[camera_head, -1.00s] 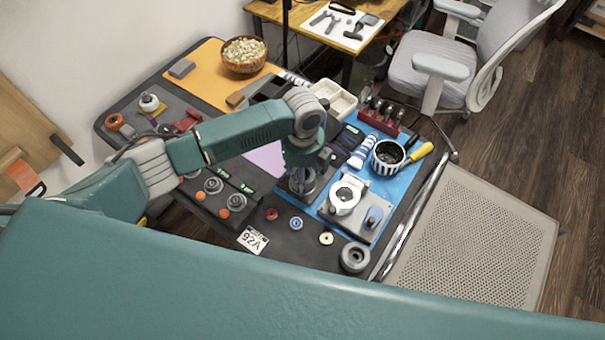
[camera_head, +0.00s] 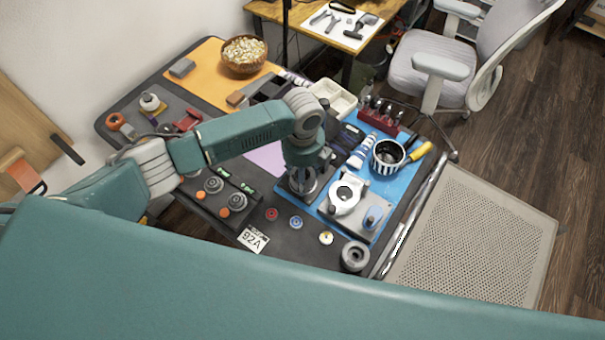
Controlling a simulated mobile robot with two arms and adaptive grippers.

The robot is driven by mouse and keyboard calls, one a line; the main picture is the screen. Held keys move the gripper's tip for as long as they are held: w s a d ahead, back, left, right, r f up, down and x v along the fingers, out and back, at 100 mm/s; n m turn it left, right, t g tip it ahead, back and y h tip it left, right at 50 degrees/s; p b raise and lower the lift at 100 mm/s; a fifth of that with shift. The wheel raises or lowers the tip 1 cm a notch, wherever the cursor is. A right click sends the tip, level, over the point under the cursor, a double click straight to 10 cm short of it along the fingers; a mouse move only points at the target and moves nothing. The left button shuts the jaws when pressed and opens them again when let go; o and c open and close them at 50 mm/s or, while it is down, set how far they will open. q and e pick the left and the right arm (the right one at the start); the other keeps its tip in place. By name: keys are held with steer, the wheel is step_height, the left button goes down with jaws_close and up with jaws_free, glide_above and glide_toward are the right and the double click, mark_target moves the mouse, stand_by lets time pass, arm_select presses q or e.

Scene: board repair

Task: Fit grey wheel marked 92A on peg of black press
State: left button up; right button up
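A grey wheel (camera_head: 354,256) with a dark centre lies flat at the table's front right corner. Its marking is too small to read. A white card (camera_head: 253,239) with large black characters, seemingly 92A, lies at the front edge. My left gripper (camera_head: 302,187) points down at the blue mat's left edge, left of a grey-based fixture (camera_head: 344,222) with a white ring. Its fingers are small and dark, and I cannot tell whether they hold anything. A black press with a peg cannot be made out clearly; the gripper may hide it. My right gripper is out of view.
Small red (camera_head: 271,214), blue (camera_head: 295,222) and pale yellow (camera_head: 326,238) wheels lie in front of the gripper. My own teal arm link crosses the foreground.

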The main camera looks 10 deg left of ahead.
arm_select(q)
steer(key=shift+f, duration=0.1)
steer(key=o, duration=1.3)
steer(key=shift+o, duration=0.2)
steer(key=shift+o, duration=0.8)
steer(key=shift+d, duration=0.1)
steer(key=shift+w+r, duration=0.1)
steer(key=shift+r, duration=0.15)
steer(key=shift+w+d+r+p, duration=0.1)
steer(key=shift+r+p, duration=0.6)
steer(key=shift+p, duration=0.1)
steer(key=shift+c, duration=0.3)
steer(key=shift+o, duration=0.5)
step_height(320, 180, up, 2)
steer(key=shift+r+p, duration=0.1)
steer(key=shift+p, duration=0.9)
steer(key=shift+r+p, duration=0.75)
steer(key=shift+p, duration=0.25)
steer(key=shift+r+p, duration=0.75)
